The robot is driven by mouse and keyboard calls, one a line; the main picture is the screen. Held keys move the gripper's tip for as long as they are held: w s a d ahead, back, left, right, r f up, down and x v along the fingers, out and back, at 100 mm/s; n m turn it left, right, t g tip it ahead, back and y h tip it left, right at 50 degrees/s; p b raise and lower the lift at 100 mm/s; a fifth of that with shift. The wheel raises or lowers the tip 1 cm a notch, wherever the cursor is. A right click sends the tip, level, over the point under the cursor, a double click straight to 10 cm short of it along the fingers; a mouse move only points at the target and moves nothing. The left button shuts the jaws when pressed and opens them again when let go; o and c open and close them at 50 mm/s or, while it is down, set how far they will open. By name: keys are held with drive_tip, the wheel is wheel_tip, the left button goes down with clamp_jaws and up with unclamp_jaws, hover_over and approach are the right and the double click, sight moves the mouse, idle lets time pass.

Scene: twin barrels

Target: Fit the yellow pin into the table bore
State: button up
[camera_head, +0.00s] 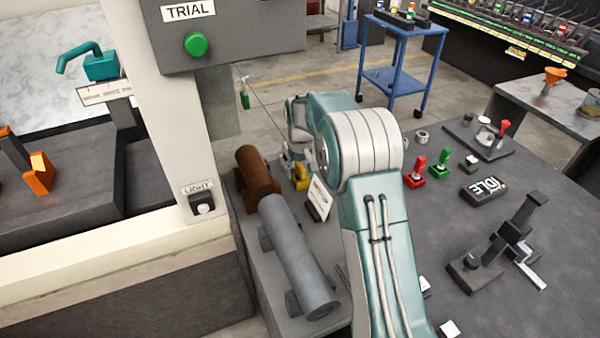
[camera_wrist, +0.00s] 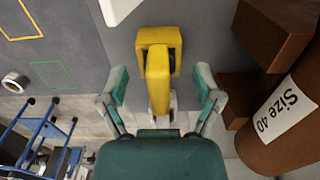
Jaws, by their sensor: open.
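The yellow pin, as far as I can tell, is the yellow piece (camera_wrist: 158,65) in the wrist view, with a blocky top and a narrower part toward me. It also shows at the table's far edge in the head view (camera_head: 300,177), partly behind my arm. My gripper (camera_wrist: 162,92) is open, with one teal and grey finger on each side of the yellow piece and visible gaps to both. I cannot make out the table bore for certain.
A brown barrel (camera_head: 257,170) labelled "Size 40" in the wrist view (camera_wrist: 285,125) lies close right of the gripper there. A grey barrel (camera_head: 298,255) lies in line with it.

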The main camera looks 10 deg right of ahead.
clamp_jaws()
